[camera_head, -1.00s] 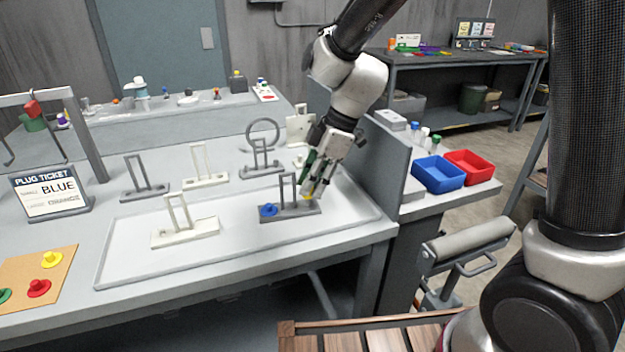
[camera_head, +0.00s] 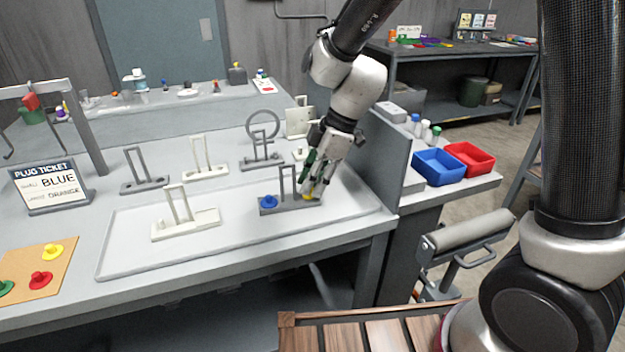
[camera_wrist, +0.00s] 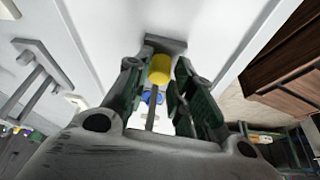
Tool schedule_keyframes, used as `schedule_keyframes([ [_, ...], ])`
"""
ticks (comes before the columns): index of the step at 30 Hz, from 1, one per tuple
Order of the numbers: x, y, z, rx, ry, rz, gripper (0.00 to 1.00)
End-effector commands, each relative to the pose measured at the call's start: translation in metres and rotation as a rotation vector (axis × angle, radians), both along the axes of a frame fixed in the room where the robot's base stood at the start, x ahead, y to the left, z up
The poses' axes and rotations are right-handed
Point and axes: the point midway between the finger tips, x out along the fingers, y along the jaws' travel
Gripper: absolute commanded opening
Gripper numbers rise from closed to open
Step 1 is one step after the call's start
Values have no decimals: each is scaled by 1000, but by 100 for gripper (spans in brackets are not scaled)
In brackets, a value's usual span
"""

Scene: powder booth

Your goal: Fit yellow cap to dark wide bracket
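The dark wide bracket (camera_head: 284,206) lies on the light tray at the front of the bench. Its upright loop stands near its middle, and a blue cap (camera_head: 269,202) sits at its left end. The yellow cap (camera_head: 309,196) is at the bracket's right end, partly hidden by my fingers. My gripper (camera_head: 314,186) points down over that end. In the wrist view the yellow cap (camera_wrist: 160,69) is between my fingertips, which look closed against its sides. The bracket's end (camera_wrist: 167,44) is behind it. I cannot tell whether the cap is seated.
A pale bracket (camera_head: 198,227) lies on the tray to the left. Several more brackets stand behind. A board with loose caps (camera_head: 38,268) and a plug ticket sign (camera_head: 50,187) are at left. A grey partition (camera_head: 390,165), blue bin (camera_head: 438,167) and red bin (camera_head: 470,158) are at right.

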Motion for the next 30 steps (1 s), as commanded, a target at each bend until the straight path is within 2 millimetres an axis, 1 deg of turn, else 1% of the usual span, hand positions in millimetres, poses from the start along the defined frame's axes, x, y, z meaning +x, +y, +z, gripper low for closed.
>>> schedule_keyframes([
  [1,0,0,0,0,0,0,38],
  [2,0,0,0,0,0,0,43],
  [3,0,0,0,0,0,0,46],
  [11,0,0,0,0,0,0,46],
  [14,1,-1,5,1,-2,-1,46],
  [17,2,-7,18,2,-3,-2,46],
  [24,4,-27,67,2,-4,-2,46],
  [27,5,-35,86,2,-4,-2,46],
  [30,5,-41,99,1,-3,-1,46],
])
